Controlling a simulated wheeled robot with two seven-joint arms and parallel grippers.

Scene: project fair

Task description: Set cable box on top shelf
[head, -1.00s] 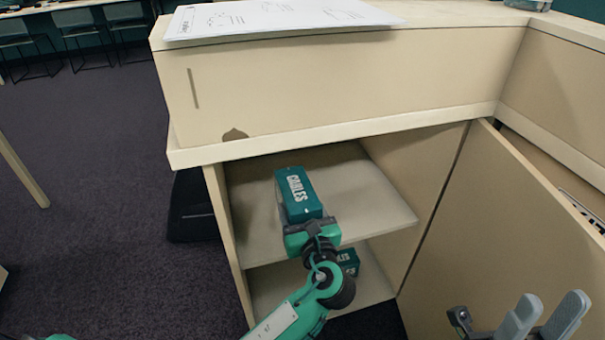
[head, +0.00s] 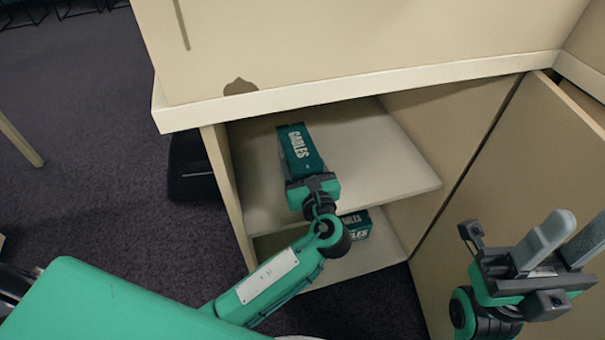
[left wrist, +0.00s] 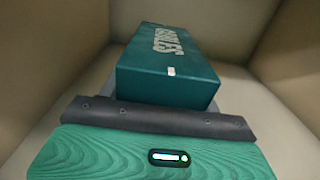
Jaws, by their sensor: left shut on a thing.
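A teal box labelled CABLES (head: 300,150) is at the top shelf (head: 400,174) of the open cabinet, toward its left side. My left gripper (head: 311,186) is shut on the near end of this box. In the left wrist view the box (left wrist: 168,68) stretches ahead of the gripper, with the cabinet walls around it. I cannot tell whether its underside touches the shelf. A second teal cable box (head: 356,226) sits on the lower shelf, partly hidden by my left arm. My right gripper (head: 556,250) is open and empty at the lower right, in front of the cabinet door.
The cabinet door (head: 520,170) stands open on the right. The counter's overhanging edge (head: 360,88) runs above the shelves. The top shelf is bare to the right of the box. A black case (head: 190,168) stands on the carpet left of the cabinet.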

